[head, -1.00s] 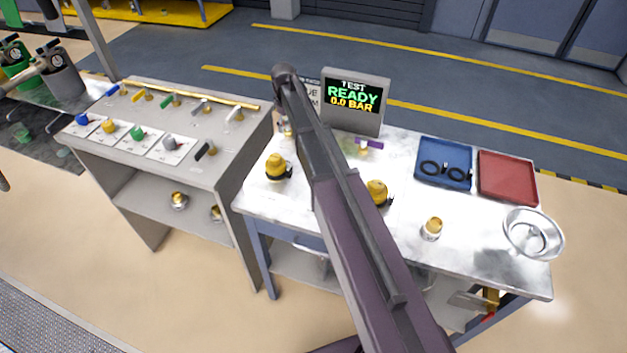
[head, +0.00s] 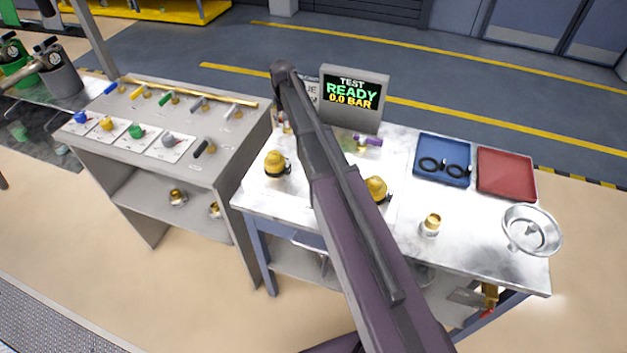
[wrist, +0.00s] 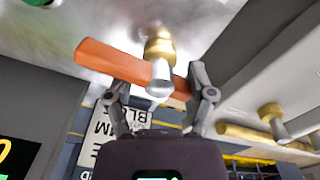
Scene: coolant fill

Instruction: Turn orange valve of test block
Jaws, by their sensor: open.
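The orange valve shows in the wrist view as a long flat orange handle (wrist: 125,64) with a brass neck (wrist: 160,48) and a silver stem (wrist: 160,78). My gripper (wrist: 160,88) is open, with its two fingers apart on either side of the stem and close to the handle. I cannot tell whether the fingers touch the handle. Behind the fingers is part of a label plate (wrist: 105,130) with upside-down letters. In the head view my arm hides the orange valve and my gripper.
The test screen (head: 352,100) reads READY, 0.0 BAR. A purple handle (head: 370,141) and yellow-capped fittings (head: 275,163) stand on the bench. A blue tray (head: 443,143), a red tray (head: 507,190) and a silver bowl (head: 531,231) are at right. Another brass fitting (wrist: 270,113) is right of my gripper.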

